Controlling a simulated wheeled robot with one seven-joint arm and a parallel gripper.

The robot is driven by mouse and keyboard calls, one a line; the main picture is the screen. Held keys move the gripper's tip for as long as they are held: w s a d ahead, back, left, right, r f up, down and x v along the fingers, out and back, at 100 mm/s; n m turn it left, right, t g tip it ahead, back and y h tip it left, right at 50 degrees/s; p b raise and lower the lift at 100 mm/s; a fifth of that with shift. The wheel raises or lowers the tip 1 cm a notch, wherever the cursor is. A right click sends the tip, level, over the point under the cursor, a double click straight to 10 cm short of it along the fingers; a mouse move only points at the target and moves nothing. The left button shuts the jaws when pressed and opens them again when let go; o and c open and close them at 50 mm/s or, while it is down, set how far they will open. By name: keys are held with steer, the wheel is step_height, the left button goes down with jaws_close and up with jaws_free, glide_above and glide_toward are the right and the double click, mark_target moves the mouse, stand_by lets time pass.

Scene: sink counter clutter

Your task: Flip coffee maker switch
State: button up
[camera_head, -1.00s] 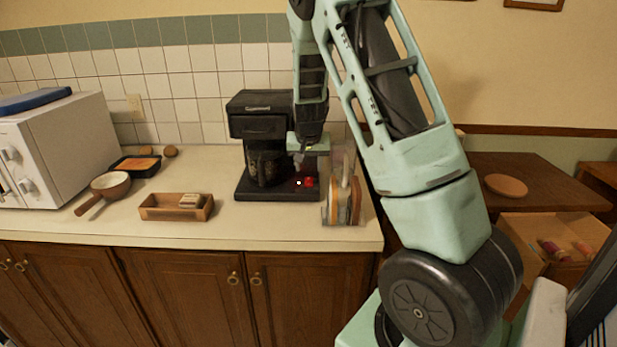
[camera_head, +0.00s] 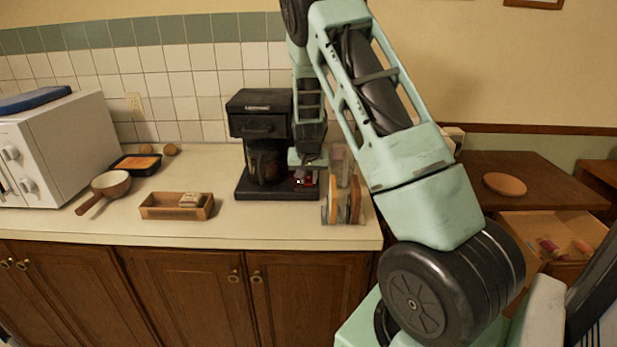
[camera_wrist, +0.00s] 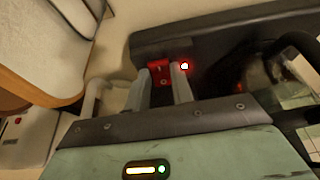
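The black coffee maker (camera_head: 258,118) stands on the counter against the tiled wall, with its glass carafe (camera_head: 265,165) in place. Its red switch (camera_head: 309,180) is on the right of the base, partly hidden by my gripper. My gripper (camera_head: 306,172) points down over that corner. In the wrist view, the red switch (camera_wrist: 157,72) shows just at the tips of my gripper's two grey fingers (camera_wrist: 162,75). The fingers are a little apart; I cannot tell whether they touch the switch. A small white light with red glow (camera_wrist: 184,66) shows beside the right fingertip.
A rack with upright discs (camera_head: 343,207) stands close on the right of the coffee maker. To the left are a wooden box (camera_head: 160,212), a pan (camera_head: 111,184), a black tray (camera_head: 122,168) and a white microwave (camera_head: 75,145). The counter front is clear.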

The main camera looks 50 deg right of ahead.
steer(key=shift+w+d+r+g+y+p, duration=0.15)
steer(key=shift+r+g+y+p, duration=0.2)
steer(key=shift+p, duration=0.4)
steer(key=shift+w+d+f+g+y+p, duration=0.1)
steer(key=shift+w+d+g+y+p, duration=0.05)
steer(key=shift+g+y+p, duration=0.55)
steer(key=o, duration=1)
steer(key=r+b, duration=0.1)
steer(key=r, duration=0.4)
steer(key=s+a+r+b, duration=0.1)
steer(key=r, duration=0.5)
steer(key=r+b, duration=0.1)
steer(key=r, duration=0.5)
steer(key=shift+s+a+r, duration=0.1)
steer(key=shift+s+a, duration=0.15)
steer(key=shift+a, duration=0.15)
